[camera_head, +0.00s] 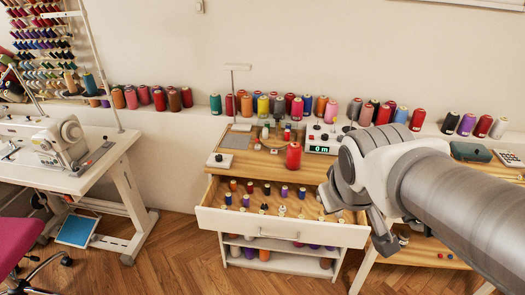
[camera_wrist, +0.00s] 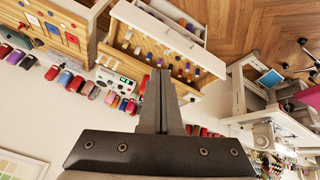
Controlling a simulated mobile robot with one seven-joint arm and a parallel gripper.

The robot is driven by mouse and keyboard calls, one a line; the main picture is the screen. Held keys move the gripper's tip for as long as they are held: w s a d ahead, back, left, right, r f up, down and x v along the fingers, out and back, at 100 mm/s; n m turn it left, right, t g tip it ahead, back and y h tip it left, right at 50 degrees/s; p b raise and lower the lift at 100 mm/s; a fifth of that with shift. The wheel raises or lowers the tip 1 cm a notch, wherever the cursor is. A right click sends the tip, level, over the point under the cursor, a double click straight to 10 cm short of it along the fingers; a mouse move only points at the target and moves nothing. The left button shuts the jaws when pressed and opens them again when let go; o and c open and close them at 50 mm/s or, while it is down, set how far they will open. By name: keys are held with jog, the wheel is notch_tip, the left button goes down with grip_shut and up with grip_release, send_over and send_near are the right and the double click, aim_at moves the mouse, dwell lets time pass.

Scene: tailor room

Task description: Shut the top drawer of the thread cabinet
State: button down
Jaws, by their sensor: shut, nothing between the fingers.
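The thread cabinet (camera_head: 262,170) stands against the wall with a wooden top and white sides. Its top drawer (camera_head: 283,228) is pulled out toward me, with rows of thread spools standing inside and a handle on its white front. In the wrist view the open drawer (camera_wrist: 190,35) appears upside down, beyond the fingers. My gripper (camera_wrist: 160,75) is shut and empty. In the head view my arm comes from the right, and my gripper (camera_head: 385,243) hangs beside the drawer's right end, partly hidden by my wrist. I cannot tell whether it touches the drawer.
A red spool (camera_head: 293,155) and a small display box (camera_head: 323,138) sit on the cabinet top. Lower shelves (camera_head: 240,244) hold more spools. A sewing machine table (camera_head: 100,160) stands left, another wooden table (camera_head: 430,250) right. The floor (camera_head: 180,240) left of the cabinet is clear.

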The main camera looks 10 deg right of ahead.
jog(key=w+d+f+n+b, duration=0.35)
jog(key=w+f, duration=0.35)
jog(key=f, duration=0.4)
jog(key=w+a+f+n+y+b, duration=0.1)
jog(key=f+n+y+b, duration=0.15)
jog(key=f, duration=0.55)
jog(key=w+a+f+n+t+y+b, duration=0.1)
jog(key=w+a+f+n+b, duration=0.15)
jog(key=f, duration=0.55)
jog(key=w+a+f+n+y+b, duration=0.1)
jog(key=f+n+b, duration=0.15)
jog(key=f, duration=0.45)
jog(key=w+a+f+b, duration=0.1)
jog(key=w+f, duration=0.5)
jog(key=w, duration=0.3)
jog(key=shift+f+n+b, duration=0.35)
jog(key=shift+f+n, duration=0.05)
jog(key=shift+w, duration=0.1)
